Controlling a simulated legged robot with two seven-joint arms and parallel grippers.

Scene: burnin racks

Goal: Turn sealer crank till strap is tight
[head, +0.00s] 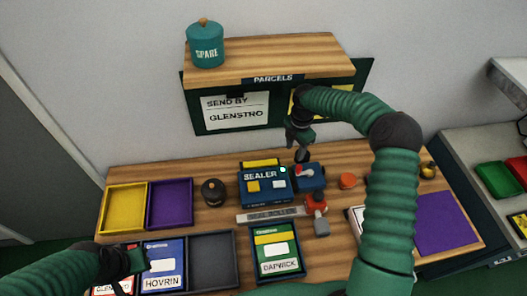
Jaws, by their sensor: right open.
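The blue sealer (265,199), labelled SEALER, stands at the middle of the wooden table. A blue block (311,183) with a red and white part on top joins its right side. A red-topped piece (316,200) stands just in front of that block. I cannot tell for sure which part is the crank, and the strap is not clearly visible. My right gripper (301,153) is open, pointing down above and behind the blue block, with nothing visible in it. My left gripper (137,262) is low at the left, over the boxes; its fingers are unclear.
A grey seal roller bar (270,215) lies before the sealer, with the DAPWICK box (277,250) in front. Yellow (125,207) and purple (170,204) trays and a dark round pot (213,192) are left. An orange knob (347,181) is right. A wooden shelf (275,60) overhangs behind.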

